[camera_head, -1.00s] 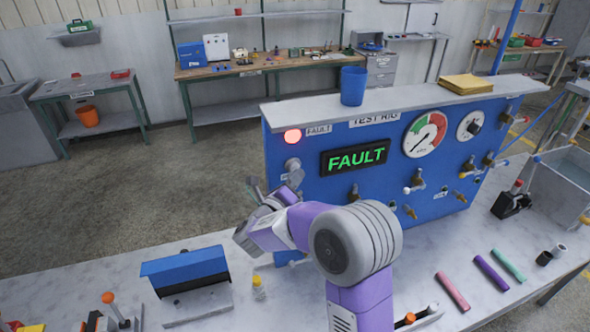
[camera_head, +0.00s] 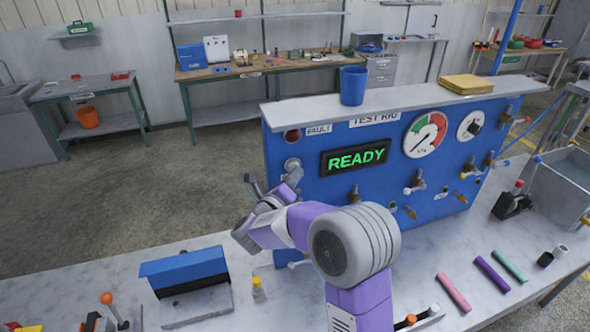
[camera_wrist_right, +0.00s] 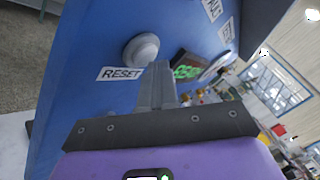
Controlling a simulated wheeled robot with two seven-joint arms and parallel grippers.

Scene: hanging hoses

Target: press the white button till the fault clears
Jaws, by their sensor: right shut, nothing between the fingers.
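The white button (camera_head: 292,164) is on the left part of the blue test rig panel (camera_head: 320,207), below the fault lamp (camera_head: 292,135). The lamp is dark and the display (camera_head: 355,158) reads READY in green. In the right wrist view the round white button (camera_wrist_right: 141,50) stands out from the panel above a RESET label (camera_wrist_right: 121,73). My right gripper (camera_head: 252,182) is in front of the panel's left end. In the wrist view its closed fingers (camera_wrist_right: 158,75) point at the button's lower edge; I cannot tell whether they touch it. My left gripper is not in view.
A blue cup (camera_head: 353,86) and a yellow stack (camera_head: 466,84) stand on the rig's top ledge. Valves and a gauge (camera_head: 425,135) fill the panel's right part.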

